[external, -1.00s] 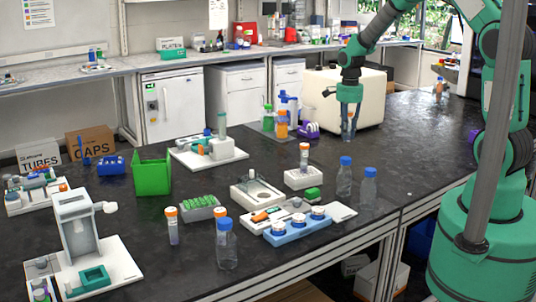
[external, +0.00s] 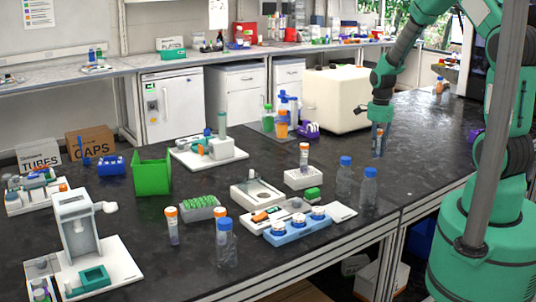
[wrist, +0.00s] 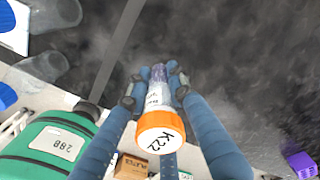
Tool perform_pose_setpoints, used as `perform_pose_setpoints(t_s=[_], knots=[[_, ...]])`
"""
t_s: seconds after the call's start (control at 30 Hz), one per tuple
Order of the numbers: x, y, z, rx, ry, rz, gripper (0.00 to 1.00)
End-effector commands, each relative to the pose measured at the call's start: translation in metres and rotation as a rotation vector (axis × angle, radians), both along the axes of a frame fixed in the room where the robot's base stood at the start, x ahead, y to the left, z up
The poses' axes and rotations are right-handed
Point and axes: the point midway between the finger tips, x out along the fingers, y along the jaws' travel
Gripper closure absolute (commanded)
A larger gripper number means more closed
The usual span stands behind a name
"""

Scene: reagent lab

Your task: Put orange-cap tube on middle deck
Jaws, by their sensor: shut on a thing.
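My gripper (external: 378,138) is shut on an orange-cap tube and holds it above the right part of the dark bench. In the wrist view the tube's orange cap (wrist: 158,132) is marked "K22" and faces the camera. Its clear body (wrist: 158,90) with a white label lies between my blue fingers. I cannot tell for sure which surface is the middle deck. A white plate with a stand (external: 208,158) is at the bench's back middle. A white instrument base (external: 257,194) sits at the bench's centre, and another white plate (external: 115,268) is at the front left.
Other orange-cap tubes stand at the front (external: 173,228) and in a white block (external: 303,160). Clear blue-cap bottles (external: 368,188) stand near the front edge. A purple rack (external: 308,130) and a cream box (external: 335,98) are left of my gripper.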

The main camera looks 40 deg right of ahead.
Motion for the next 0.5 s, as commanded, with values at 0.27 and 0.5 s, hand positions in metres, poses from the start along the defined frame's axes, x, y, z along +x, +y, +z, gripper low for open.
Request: perform_pose_setpoints(t_s=[0.27,0.5], knots=[[0.000,0.000,-0.036,0.000,0.001,0.000,0.89],[0.000,0.000,-0.039,0.000,0.000,0.000,0.89]])
